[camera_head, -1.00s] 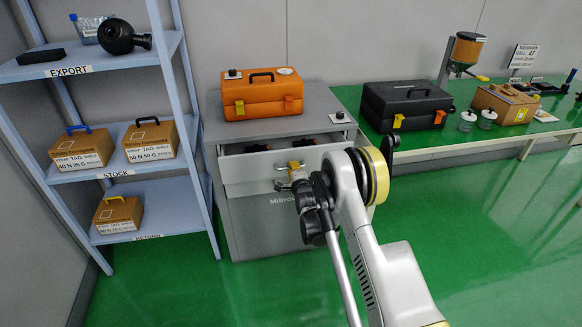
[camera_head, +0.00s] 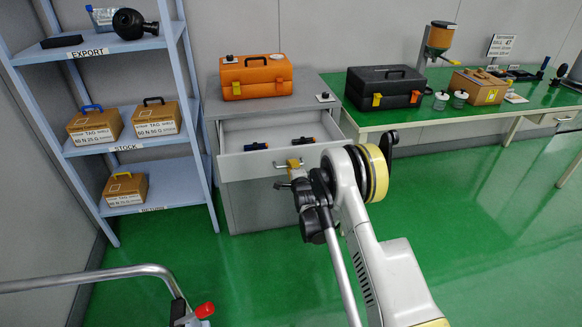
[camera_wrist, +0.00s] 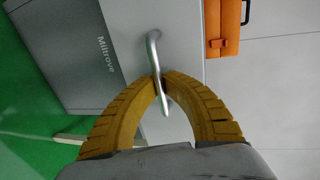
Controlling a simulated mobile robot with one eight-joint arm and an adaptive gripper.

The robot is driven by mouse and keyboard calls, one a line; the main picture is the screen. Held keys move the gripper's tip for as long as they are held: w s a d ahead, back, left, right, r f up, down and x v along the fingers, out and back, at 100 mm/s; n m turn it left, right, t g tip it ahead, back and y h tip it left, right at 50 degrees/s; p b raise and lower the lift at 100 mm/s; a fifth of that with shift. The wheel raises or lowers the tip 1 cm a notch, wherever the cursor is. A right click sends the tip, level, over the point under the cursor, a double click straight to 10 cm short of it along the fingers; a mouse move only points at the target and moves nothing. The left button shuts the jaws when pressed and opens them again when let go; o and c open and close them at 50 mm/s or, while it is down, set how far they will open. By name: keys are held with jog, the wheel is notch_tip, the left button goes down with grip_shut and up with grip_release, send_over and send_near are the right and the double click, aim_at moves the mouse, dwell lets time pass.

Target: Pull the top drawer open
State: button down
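The grey cabinet (camera_head: 245,210) has its top drawer (camera_head: 243,168) pulled well out in the head view. Several small dark items (camera_head: 256,146) lie inside it. My gripper (camera_head: 294,163) is at the drawer front. In the wrist view, the yellow fingers of my gripper (camera_wrist: 161,78) close around the silver bar handle (camera_wrist: 153,48), which passes between the fingertips. The drawer below stays flush with the cabinet. My wrist and arm hide the right part of the drawer front in the head view.
An orange case (camera_head: 257,76) and a small black-knobbed plate (camera_head: 325,97) sit on the cabinet top. A blue shelf rack (camera_head: 125,150) stands close on the left. A green-topped bench (camera_head: 420,110) with a black case (camera_head: 385,88) is right. Green floor in front is clear.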

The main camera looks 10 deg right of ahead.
jog(key=shift+w, duration=0.1)
jog(key=c, duration=1.5)
grip_release()
jog(key=v, duration=0.7)
jog(key=shift+s, duration=0.3)
jog(key=shift+r, duration=0.2)
